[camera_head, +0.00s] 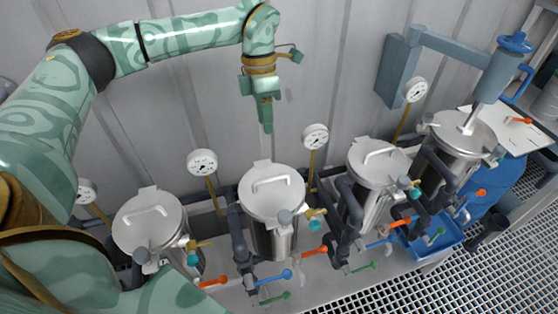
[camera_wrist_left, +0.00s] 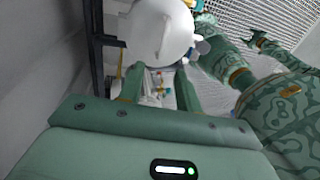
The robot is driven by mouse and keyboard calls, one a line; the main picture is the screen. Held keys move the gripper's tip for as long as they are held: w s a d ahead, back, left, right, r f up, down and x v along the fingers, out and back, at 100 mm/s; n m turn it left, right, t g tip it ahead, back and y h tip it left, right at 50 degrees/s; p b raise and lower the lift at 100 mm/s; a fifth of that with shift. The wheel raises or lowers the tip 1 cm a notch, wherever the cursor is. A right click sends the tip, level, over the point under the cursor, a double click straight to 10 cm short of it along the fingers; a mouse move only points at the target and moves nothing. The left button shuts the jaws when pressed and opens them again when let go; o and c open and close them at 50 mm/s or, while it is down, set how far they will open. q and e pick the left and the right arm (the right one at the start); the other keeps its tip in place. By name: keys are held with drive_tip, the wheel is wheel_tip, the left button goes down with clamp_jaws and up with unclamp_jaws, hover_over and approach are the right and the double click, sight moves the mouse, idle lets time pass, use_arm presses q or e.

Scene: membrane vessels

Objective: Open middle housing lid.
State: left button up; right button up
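The middle housing (camera_head: 273,235) is a steel cylinder in the row along the wall, taken here as the second from the left. Its round pale lid (camera_head: 272,197) lies flat and shut on top, with a bar handle (camera_head: 269,182) across it. My left gripper (camera_head: 267,128) hangs in the air above and behind this lid, pointing down and apart from it. In the left wrist view a white round lid (camera_wrist_left: 160,40) shows beyond the fingers; I cannot tell which housing it belongs to. The two fingers (camera_wrist_left: 158,90) stand apart with nothing between them.
Similar lidded housings stand to the left (camera_head: 148,225) and right (camera_head: 378,165). A further vessel (camera_head: 460,135) stands under a blue-grey wall arm (camera_head: 450,45). Gauges (camera_head: 202,162) on thin stems rise behind the lids. Pipes and coloured valve levers (camera_head: 274,275) crowd the front.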

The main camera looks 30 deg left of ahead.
use_arm(q)
drive_tip(key=s+f, duration=0.4)
drive_tip(key=b, duration=0.1)
hover_over(268, 178)
drive_tip(key=w, duration=0.2)
drive_tip(key=f, duration=0.6)
drive_tip(key=shift+s+a+f, duration=0.15)
drive_tip(key=shift+a+f, duration=0.15)
drive_tip(key=shift+s+d+f, duration=0.1)
drive_tip(key=shift+s+f, duration=0.1)
drive_tip(key=shift+f, duration=0.4)
drive_tip(key=shift+s+f, duration=0.2)
drive_tip(key=shift+f, duration=0.35)
drive_tip(key=shift+s+f+b, duration=0.25)
drive_tip(key=shift+b, duration=0.05)
drive_tip(key=shift+w+d+f, duration=0.1)
drive_tip(key=shift+w+f, duration=0.05)
drive_tip(key=shift+f, duration=0.1)
clamp_jaws()
use_arm(e)
drive_tip(key=s+f, duration=0.2)
drive_tip(key=s, duration=0.1)
drive_tip(key=shift+s+d, duration=0.1)
drive_tip(key=shift+d, duration=0.05)
